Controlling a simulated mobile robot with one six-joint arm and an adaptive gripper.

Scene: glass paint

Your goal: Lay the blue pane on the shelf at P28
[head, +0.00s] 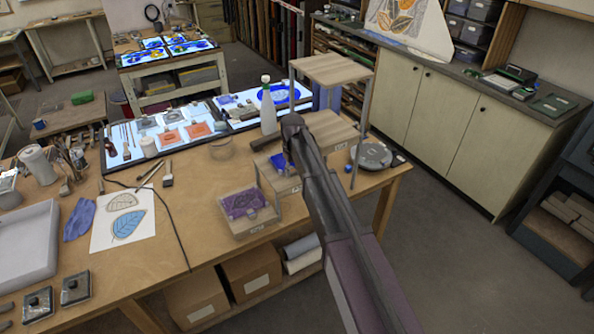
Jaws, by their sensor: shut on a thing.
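My arm reaches in from the lower right, and my gripper (282,149) is over the stepped wooden shelf at the table's right end. It is shut on the blue pane (279,161), a small dark blue piece showing just below it at the middle step. The arm and gripper hide part of the pane, and I cannot tell whether it touches the wood. The shelf's low front step (262,218) holds a purple patterned pane (243,202). Higher boards (332,69) rise behind. The shelf labels are too small to read surely, so I cannot pick out P28.
A white bottle (268,108) stands close behind my gripper, left of the tall shelf post. A grey round device (372,156) lies right of the shelf. Lit panels (122,150) with glass pieces lie behind.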

